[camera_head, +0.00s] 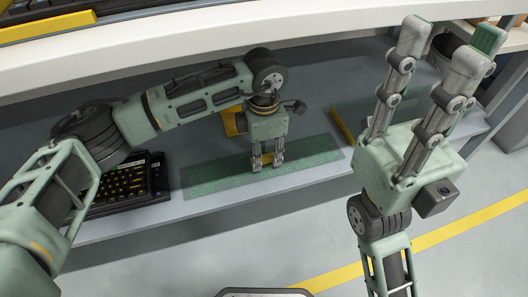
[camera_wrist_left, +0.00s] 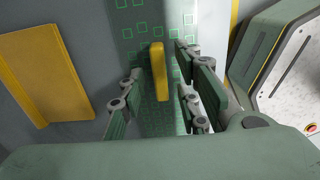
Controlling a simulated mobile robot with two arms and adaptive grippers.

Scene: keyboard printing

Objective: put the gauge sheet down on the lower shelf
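The gauge sheet (camera_head: 215,178) is a long green sheet with printed squares, lying along the front of the grey lower shelf (camera_head: 130,222). It also shows in the left wrist view (camera_wrist_left: 140,28). A yellow grip bar (camera_wrist_left: 159,72) stands on its middle. My left gripper (camera_head: 267,163) points down over the middle of the sheet. In the left wrist view its fingers stand on both sides of the bar, with gaps visible, so it looks open around the bar. My right gripper (camera_head: 447,42) points up at the right, open and empty.
A black keyboard (camera_head: 130,183) lies on the shelf left of the sheet. A yellow piece (camera_head: 233,122) is behind my left gripper and a yellow strip (camera_head: 342,127) is right of it. The white upper worktop (camera_head: 180,48) overhangs the shelf.

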